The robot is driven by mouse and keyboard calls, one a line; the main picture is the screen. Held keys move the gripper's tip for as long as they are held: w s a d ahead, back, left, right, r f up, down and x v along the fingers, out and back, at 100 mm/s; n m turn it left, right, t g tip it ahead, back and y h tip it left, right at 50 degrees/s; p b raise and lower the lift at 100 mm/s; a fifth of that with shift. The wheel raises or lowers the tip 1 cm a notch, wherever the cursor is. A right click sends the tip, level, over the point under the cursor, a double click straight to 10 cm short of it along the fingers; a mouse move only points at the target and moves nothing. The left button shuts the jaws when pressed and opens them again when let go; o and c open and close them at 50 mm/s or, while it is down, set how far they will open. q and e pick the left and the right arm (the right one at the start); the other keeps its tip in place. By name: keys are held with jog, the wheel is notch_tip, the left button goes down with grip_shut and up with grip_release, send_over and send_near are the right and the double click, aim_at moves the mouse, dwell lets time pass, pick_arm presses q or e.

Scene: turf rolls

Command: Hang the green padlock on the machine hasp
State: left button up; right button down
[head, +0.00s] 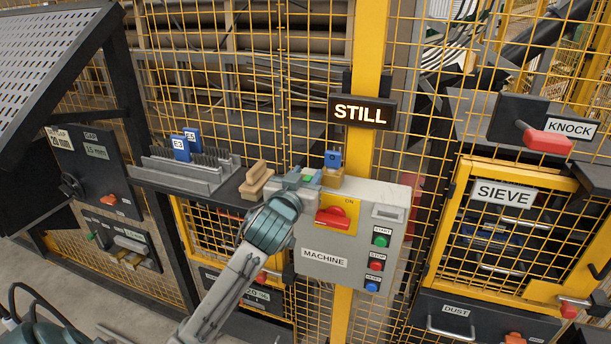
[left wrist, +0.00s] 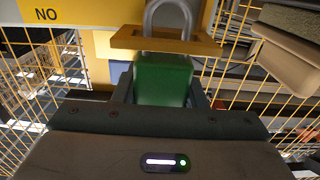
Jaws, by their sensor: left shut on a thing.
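The green padlock (left wrist: 163,78) is between the fingers of my left gripper (left wrist: 160,98), which is shut on it. Its grey shackle (left wrist: 168,14) points up in the left wrist view and overlaps a tan-orange bar, likely the hasp (left wrist: 125,38); I cannot tell whether the shackle passes through it. In the head view, a small green patch of the padlock (head: 308,178) shows at my left gripper (head: 303,181), at the upper left of the grey machine box (head: 345,190). The hasp is mostly hidden there. My right gripper is not in view.
A red switch on a yellow plate (head: 350,215) is just right of my left gripper. A blue block (head: 333,159) stands on a tan piece above the box. A tan brush-like block (head: 258,178) and a grey rack (head: 185,172) with blue tags are to the left.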

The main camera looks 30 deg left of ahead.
pick_arm(q)
jog(key=shift+f, duration=0.45)
jog(key=o, duration=1.1)
jog(key=b+v, duration=0.1)
jog(key=v, duration=1)
